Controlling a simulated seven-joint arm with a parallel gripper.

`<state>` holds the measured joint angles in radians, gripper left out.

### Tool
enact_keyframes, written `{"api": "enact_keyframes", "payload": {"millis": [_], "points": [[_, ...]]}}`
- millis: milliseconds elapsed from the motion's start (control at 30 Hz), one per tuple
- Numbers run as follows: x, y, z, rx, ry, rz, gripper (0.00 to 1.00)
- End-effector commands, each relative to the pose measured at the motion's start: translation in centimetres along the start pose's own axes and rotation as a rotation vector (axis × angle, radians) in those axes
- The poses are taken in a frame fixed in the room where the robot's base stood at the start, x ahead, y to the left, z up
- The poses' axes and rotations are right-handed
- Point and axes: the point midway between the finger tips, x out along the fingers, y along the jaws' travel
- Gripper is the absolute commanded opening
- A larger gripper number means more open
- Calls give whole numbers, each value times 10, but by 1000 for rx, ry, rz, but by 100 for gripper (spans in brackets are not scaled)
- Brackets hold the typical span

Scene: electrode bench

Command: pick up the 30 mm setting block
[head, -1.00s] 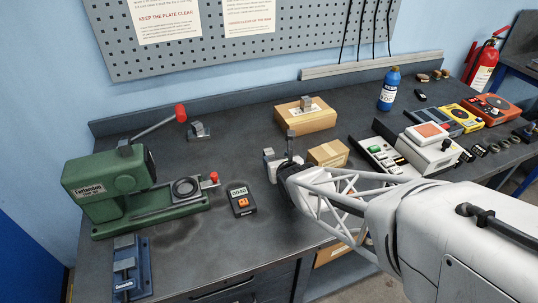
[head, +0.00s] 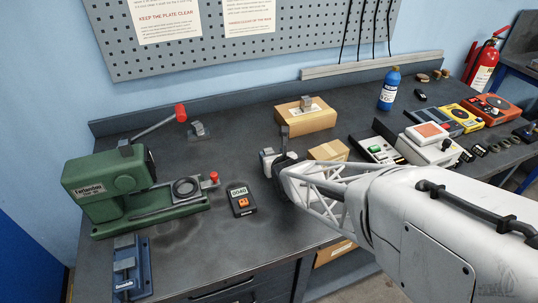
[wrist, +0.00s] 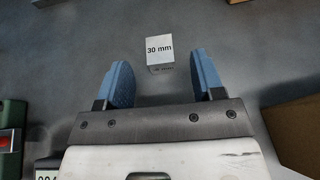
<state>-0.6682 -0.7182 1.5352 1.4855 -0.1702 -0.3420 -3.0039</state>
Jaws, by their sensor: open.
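The 30 mm setting block (wrist: 159,50) is a small pale block with "30 mm" printed on its upper face. It sits on the dark bench top in the wrist view, just beyond my fingertips and roughly centred between them. My gripper (wrist: 160,62) is open, with two blue fingers spread wider than the block and nothing between them. In the head view my gripper (head: 267,158) is over the middle of the bench, right of the green press.
The green press (head: 110,185) and a small meter (head: 241,200) are left of my gripper. A small cardboard box (head: 328,151) is close on its right. A larger box (head: 305,117) with a metal block on top stands behind. Another grey block (head: 197,129) is at the back left.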

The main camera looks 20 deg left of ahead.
Motion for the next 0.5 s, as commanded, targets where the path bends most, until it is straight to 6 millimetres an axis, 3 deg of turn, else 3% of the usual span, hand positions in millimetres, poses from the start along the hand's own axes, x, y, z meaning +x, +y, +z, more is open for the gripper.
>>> {"api": "enact_keyframes", "payload": {"millis": [200, 500], "points": [[20, 0, 0, 0, 0, 0, 62], [27, 0, 1, -1, -1, 0, 62]]}}
